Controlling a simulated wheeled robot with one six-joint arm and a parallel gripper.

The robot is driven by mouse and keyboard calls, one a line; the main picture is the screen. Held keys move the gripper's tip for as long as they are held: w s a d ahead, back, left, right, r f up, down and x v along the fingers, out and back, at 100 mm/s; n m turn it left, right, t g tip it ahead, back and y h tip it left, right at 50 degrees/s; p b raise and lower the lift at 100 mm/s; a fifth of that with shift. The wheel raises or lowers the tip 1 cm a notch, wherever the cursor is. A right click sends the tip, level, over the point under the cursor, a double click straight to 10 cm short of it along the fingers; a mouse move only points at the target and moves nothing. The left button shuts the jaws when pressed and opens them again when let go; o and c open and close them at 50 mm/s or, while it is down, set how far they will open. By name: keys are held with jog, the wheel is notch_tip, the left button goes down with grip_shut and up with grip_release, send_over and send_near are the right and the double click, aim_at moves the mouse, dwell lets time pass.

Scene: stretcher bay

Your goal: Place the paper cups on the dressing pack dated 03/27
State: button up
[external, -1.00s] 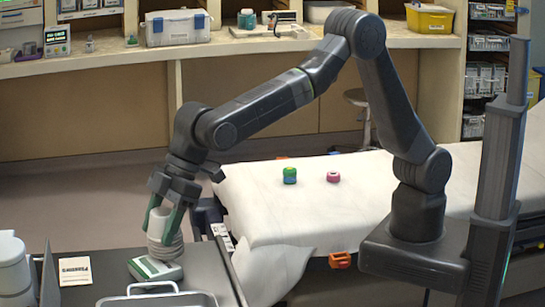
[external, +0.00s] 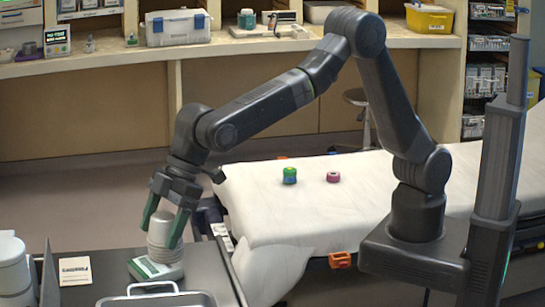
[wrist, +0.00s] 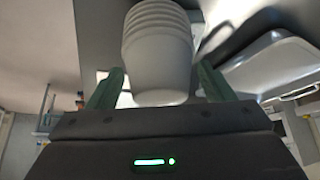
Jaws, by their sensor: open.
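A stack of white paper cups (external: 165,256) stands upside down on a green and white dressing pack (external: 143,270) on the dark counter at the lower left. The date on the pack is too small to read. My gripper (external: 163,224) points down with its green fingers open, one on each side of the stack. In the wrist view, the cup stack (wrist: 158,45) sits between the two spread fingers of my gripper (wrist: 159,86), with a gap visible on each side.
A metal tray (external: 160,300) lies just in front of the pack. A small lettered packet (external: 74,271) and white containers (external: 14,268) stand to the left. A sheeted stretcher (external: 300,205) with two small rolls is to the right.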

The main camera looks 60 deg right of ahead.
jog(key=b+v, duration=0.1)
jog(key=v, duration=1)
jog(key=shift+r+b, duration=0.25)
jog(key=shift+b, duration=0.1)
jog(key=shift+d, duration=0.1)
jog(key=p+x, duration=0.2)
jog(key=x, duration=1)
jog(key=shift+r, duration=1.1)
